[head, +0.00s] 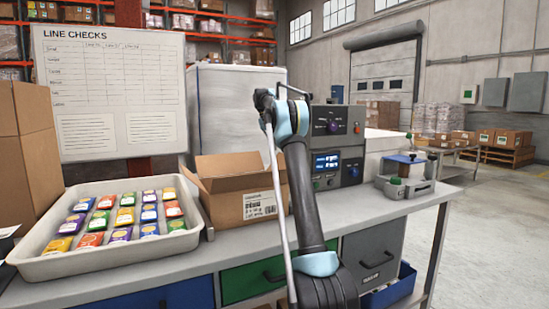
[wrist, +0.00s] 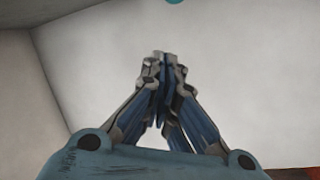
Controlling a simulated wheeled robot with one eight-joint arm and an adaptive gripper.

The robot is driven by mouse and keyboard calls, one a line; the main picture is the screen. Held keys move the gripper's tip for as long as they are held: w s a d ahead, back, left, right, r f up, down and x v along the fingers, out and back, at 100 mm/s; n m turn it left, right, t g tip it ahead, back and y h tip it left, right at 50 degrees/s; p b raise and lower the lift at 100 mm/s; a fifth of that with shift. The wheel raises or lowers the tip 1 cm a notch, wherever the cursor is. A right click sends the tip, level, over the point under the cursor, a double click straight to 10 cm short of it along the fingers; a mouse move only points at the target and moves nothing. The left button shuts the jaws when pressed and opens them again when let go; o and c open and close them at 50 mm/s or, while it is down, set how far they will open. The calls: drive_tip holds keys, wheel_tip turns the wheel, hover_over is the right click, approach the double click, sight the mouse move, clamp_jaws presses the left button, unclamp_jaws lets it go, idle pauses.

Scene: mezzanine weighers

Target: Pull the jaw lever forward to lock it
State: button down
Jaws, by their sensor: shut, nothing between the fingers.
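No part in view is plainly the jaw lever, and my arm hides some of the bench. A small grey bench device (head: 406,168) with a blue-edged upper plate and a green knob (head: 397,181) stands at the right of the bench. My gripper (head: 263,98) is raised above the open carton, far left of that device and in front of a large pale box-shaped unit. In the wrist view my gripper (wrist: 164,60) is shut and empty, with its fingertips together against blank pale surfaces. A small teal spot (wrist: 175,1) shows at the top edge there.
A stacked control unit (head: 339,130) with knobs and a lit display stands behind my arm. An open carton (head: 262,207) and a tray (head: 196,232) of colored packets fill the bench's left and middle. Bare bench top (head: 345,216) lies right of my arm.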

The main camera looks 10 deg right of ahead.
drive_tip(key=x, duration=0.9)
drive_tip(key=shift+f, duration=0.3)
drive_tip(key=shift+s+a+r, duration=0.15)
drive_tip(key=shift+s+r, duration=0.15)
drive_tip(key=shift+s, duration=0.3)
drive_tip(key=shift+s+a+r, duration=0.1)
drive_tip(key=shift+s+r, duration=0.25)
drive_tip(key=shift+s, duration=0.2)
drive_tip(key=shift+s+a+r, duration=0.15)
drive_tip(key=shift+s+r, duration=0.15)
drive_tip(key=shift+s, duration=0.3)
drive_tip(key=shift+d, duration=0.15)
drive_tip(key=shift+s+r+t, duration=0.3)
drive_tip(key=shift+r+t, duration=0.05)
drive_tip(key=shift+t, duration=0.05)
